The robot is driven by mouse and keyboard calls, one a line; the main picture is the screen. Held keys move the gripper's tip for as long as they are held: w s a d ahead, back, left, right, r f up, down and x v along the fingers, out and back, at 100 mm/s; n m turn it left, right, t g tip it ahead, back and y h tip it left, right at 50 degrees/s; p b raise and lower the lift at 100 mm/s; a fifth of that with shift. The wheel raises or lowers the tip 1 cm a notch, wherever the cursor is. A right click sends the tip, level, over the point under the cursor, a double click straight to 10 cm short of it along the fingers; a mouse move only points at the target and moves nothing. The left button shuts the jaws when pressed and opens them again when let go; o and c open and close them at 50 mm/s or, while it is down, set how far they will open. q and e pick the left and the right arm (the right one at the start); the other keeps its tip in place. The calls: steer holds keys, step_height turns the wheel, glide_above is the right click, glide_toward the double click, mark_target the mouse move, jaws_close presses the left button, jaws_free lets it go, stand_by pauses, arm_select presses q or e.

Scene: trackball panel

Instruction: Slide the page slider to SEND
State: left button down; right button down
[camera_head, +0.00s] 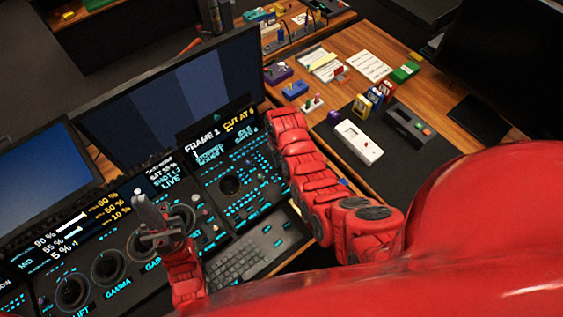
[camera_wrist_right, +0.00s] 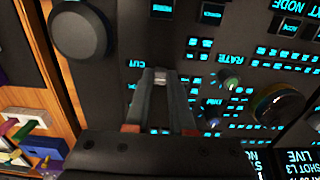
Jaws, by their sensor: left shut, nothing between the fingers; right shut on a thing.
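My right gripper (camera_wrist_right: 160,78) is shut on a small pale cap (camera_wrist_right: 160,77) in the right wrist view, which fits the page slider. The cap sits on the dark control panel (camera_wrist_right: 110,100), close to the lettering CUT. The fingers hide most of the cap and its track, and I cannot read a SEND label. In the head view my right arm reaches over the panel's right part (camera_head: 222,200), and its gripper is hidden. My left gripper (camera_head: 148,212) is shut and empty above the panel near the large dials.
A large dark round knob (camera_wrist_right: 80,30) and a smaller dial (camera_wrist_right: 280,103) flank the right gripper in the right wrist view. A keyboard (camera_head: 238,262) lies in front of the panel. Monitors (camera_head: 175,85) stand behind. The wooden desk (camera_head: 335,95) on the right holds several small devices.

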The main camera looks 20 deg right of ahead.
steer(key=w+b, duration=0.1)
steer(key=w+a+b, duration=0.1)
steer(key=w+b, duration=0.1)
steer(key=w+a+b, duration=0.1)
steer(key=w+b, duration=0.1)
steer(key=shift+w+f, duration=0.2)
steer(key=shift+f, duration=0.1)
steer(key=shift+w+r+b, duration=0.2)
steer(key=shift+w+b, duration=0.05)
steer(key=shift+b, duration=0.2)
steer(key=shift+w+a+r, duration=0.1)
steer(key=shift+r, duration=0.1)
steer(key=c, duration=0.8)
jaws_free()
steer(key=shift+w, duration=0.1)
steer(key=shift+o, duration=0.2)
